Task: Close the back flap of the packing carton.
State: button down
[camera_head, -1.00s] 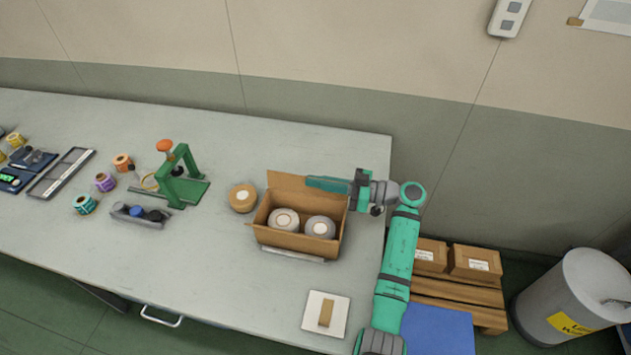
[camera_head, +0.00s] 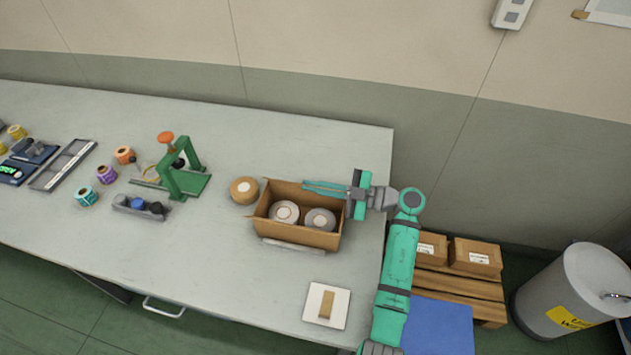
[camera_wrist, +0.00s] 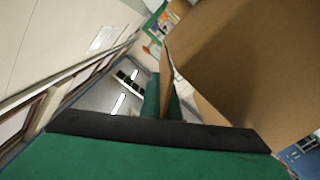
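The brown packing carton (camera_head: 293,237) stands open on the bench with two pale rolls (camera_head: 285,211) inside. Its back flap (camera_head: 283,188) shows as a low strip along the far edge, partly behind my fingers; its exact angle is hard to tell. My gripper (camera_head: 305,187) reaches in from the right along that far edge, with two thin green fingers that look parted. In the wrist view a large cardboard panel (camera_wrist: 235,65) fills the right side, and its edge runs down between the fingers (camera_wrist: 163,90). I cannot tell whether they touch it.
A tan roll (camera_head: 244,190) stands close left of the carton, and a green stand (camera_head: 190,170) is farther left. A white plate with a brown block (camera_head: 326,306) lies in front. Bench is clear behind the carton.

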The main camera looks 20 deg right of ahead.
jog(key=shift+s+a+f+n, duration=0.15)
jog(key=shift+s+f+n, duration=0.1)
jog(key=shift+n, duration=0.55)
jog(key=shift+s+a+f+n, duration=0.1)
jog(key=shift+s+f+n, duration=0.15)
jog(key=shift+n, duration=0.55)
jog(key=shift+s+a+f+n, duration=0.15)
jog(key=shift+f+n, duration=0.15)
jog(key=shift+n, duration=0.5)
jog(key=c, duration=2)
grip_release()
